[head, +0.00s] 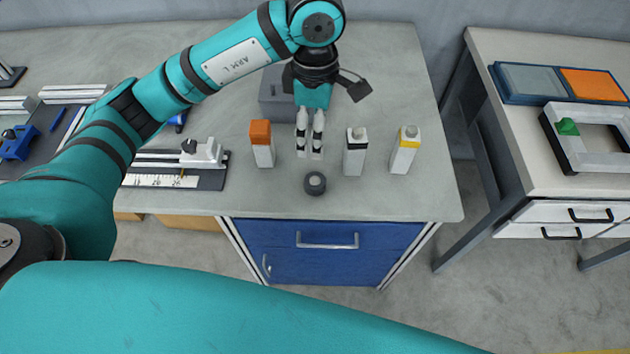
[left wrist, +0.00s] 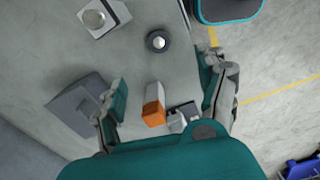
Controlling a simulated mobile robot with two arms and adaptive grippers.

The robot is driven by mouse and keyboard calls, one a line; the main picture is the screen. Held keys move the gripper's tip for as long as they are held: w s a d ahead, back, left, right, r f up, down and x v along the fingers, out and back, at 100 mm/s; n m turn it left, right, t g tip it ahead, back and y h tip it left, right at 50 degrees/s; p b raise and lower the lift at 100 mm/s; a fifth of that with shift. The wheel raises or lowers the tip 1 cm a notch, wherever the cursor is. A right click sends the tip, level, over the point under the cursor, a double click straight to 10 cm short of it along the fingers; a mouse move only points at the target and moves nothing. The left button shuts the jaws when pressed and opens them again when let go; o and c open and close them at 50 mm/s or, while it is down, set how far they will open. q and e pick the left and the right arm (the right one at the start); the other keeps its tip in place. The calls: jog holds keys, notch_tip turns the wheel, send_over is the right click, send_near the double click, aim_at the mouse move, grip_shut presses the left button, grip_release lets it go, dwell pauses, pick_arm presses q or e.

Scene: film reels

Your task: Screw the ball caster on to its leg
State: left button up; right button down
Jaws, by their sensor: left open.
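The ball caster (head: 315,183) is a small dark round cup near the front edge of the grey table. In the left wrist view it shows as a dark ring with a shiny ball (left wrist: 158,41). Three upright blocks that look like legs stand behind it: an orange-topped one (head: 261,145), a white one with a black top (head: 355,152), and one with a yellow band (head: 404,150). I cannot tell which is the caster's leg. My left gripper (head: 310,154) is open and empty, pointing down between the orange-topped and black-topped legs, behind the caster. My right gripper is out of view.
A grey box (head: 274,96) stands behind my left gripper. A ruler fixture (head: 165,181) lies at the left. A second table (head: 510,150) at the right holds a blue and orange tray (head: 528,84) and a white frame (head: 570,153).

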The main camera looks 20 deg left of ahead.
pick_arm(q)
jog(key=p, duration=0.3)
send_over(316, 181)
jog(key=f, duration=1.1)
jog(key=shift+s+f, duration=0.2)
jog(key=shift+f, duration=0.4)
jog(key=shift+f+p, duration=0.25)
jog(key=shift+p, duration=0.15)
notch_tip(316, 181, down, 4)
jog(key=shift+w+r+p, duration=0.15)
jog(key=shift+p, duration=0.7)
jog(key=shift+f, duration=0.5)
jog(key=c, duration=1.3)
